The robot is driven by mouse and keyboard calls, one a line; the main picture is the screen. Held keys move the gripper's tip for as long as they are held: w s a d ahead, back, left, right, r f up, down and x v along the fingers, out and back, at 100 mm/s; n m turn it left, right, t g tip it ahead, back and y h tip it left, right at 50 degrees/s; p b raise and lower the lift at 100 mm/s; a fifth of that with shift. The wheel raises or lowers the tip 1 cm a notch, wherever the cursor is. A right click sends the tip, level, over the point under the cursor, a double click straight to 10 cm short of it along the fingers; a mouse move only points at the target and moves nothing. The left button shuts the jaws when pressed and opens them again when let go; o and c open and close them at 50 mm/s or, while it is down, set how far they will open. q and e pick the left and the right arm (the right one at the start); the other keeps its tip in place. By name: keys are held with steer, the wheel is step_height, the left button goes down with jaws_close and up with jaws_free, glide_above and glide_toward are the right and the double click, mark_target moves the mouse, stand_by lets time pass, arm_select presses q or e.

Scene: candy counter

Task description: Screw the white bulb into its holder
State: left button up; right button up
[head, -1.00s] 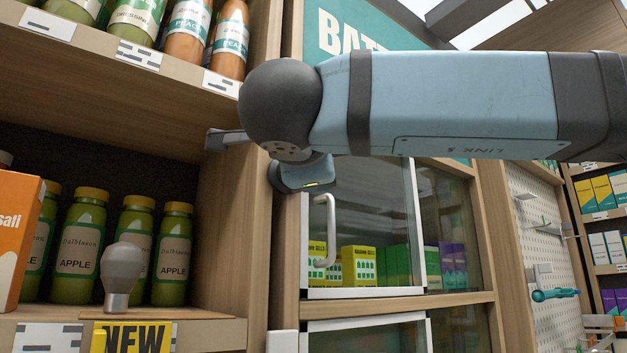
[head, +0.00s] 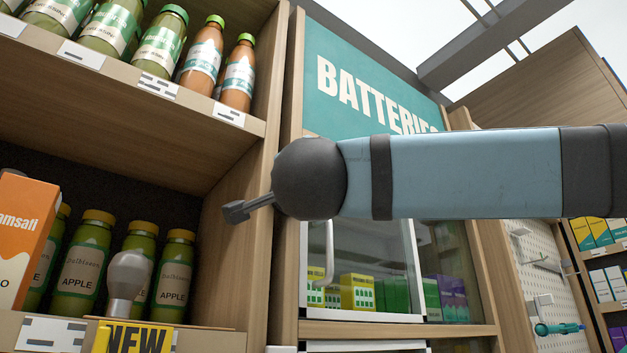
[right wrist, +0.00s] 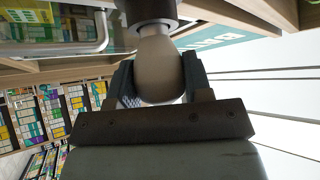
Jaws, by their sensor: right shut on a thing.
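In the right wrist view, my right gripper (right wrist: 158,88) is shut on a pale white bulb (right wrist: 160,62), with one finger on each side of its round glass. The bulb's narrow end meets a dark round holder (right wrist: 148,12) at the top of the picture. I cannot tell how deep the bulb's base sits in it. In the head view my right arm comes in from the right, and the held bulb, the holder and the gripper fingers are not visible. Another pale bulb (head: 127,275) with a silvery base stands upright on the lower shelf at the left. My left gripper is not in view.
Green apple bottles (head: 80,265) and an orange box (head: 27,240) stand around the shelf bulb. A wooden shelf post (head: 275,190) lies close to my wrist. Behind my arm are a glass-fronted cabinet (head: 370,265) with a handle and a BATTERIES sign (head: 370,95).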

steer(key=shift+f+m+g+h+b, duration=0.2)
steer(key=shift+m+g+h+b, duration=0.3)
steer(key=shift+m, duration=0.5)
steer(key=shift+a+m+g+h, duration=0.1)
steer(key=shift+m+g+h, duration=0.5)
steer(key=shift+m+g, duration=0.45)
steer(key=m+g, duration=0.2)
steer(key=m, duration=0.1)
steer(key=m+g, duration=0.1)
steer(key=shift+r+m+h, duration=0.25)
steer(key=shift+r+h, duration=0.05)
steer(key=shift+r, duration=0.05)
steer(key=shift+m+g+p, duration=0.45)
steer(key=shift+m+g, duration=0.05)
steer(key=shift+g, duration=0.15)
steer(key=shift+f+m+g, duration=0.15)
steer(key=shift+m+g, duration=0.15)
